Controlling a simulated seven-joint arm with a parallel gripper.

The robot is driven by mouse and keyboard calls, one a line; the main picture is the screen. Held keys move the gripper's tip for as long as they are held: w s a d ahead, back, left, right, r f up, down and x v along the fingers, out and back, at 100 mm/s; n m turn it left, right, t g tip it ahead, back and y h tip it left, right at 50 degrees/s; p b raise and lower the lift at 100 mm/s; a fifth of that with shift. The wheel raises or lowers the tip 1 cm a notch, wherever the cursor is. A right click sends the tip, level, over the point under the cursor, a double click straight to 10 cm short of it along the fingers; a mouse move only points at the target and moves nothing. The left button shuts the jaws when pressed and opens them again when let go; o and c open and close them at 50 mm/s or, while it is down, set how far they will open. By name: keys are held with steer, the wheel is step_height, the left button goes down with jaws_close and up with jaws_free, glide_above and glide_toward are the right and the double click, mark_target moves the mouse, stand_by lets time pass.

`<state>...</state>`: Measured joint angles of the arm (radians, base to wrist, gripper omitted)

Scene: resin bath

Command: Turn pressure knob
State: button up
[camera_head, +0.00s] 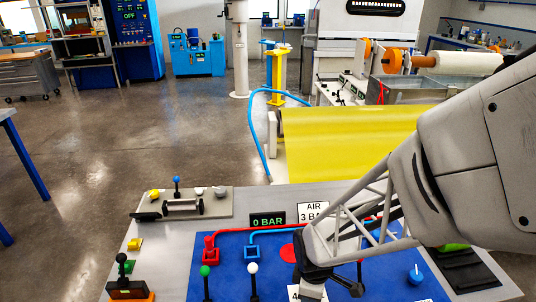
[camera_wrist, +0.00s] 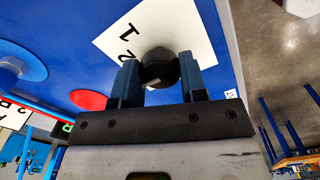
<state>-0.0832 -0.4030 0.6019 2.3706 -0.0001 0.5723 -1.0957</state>
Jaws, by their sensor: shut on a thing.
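The pressure knob, a dark round knob (camera_wrist: 158,66), sits between the two blue-lined fingers of my gripper (camera_wrist: 158,78) in the wrist view. A white scale plate (camera_wrist: 140,32) with the digits 1 and 2 lies behind it. My gripper is shut on the knob, with a finger on each side. Only part of the plate (camera_head: 308,292), with a 4, shows. A black display (camera_head: 268,220) reads 0 BAR.
The blue panel (camera_head: 228,282) carries a green-topped lever (camera_head: 205,272), a white-topped lever (camera_head: 252,268) and a red disc (camera_head: 288,252). A blue knob (camera_head: 415,275) is to the right. Red and blue pipes run behind. A yellow sheet (camera_head: 350,140) lies beyond the panel.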

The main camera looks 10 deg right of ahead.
steer(key=n, duration=0.4)
stand_by(0.4)
steer(key=o, duration=0.9)
steer(key=shift+r, duration=3.9)
steer(key=shift+r, duration=0.15)
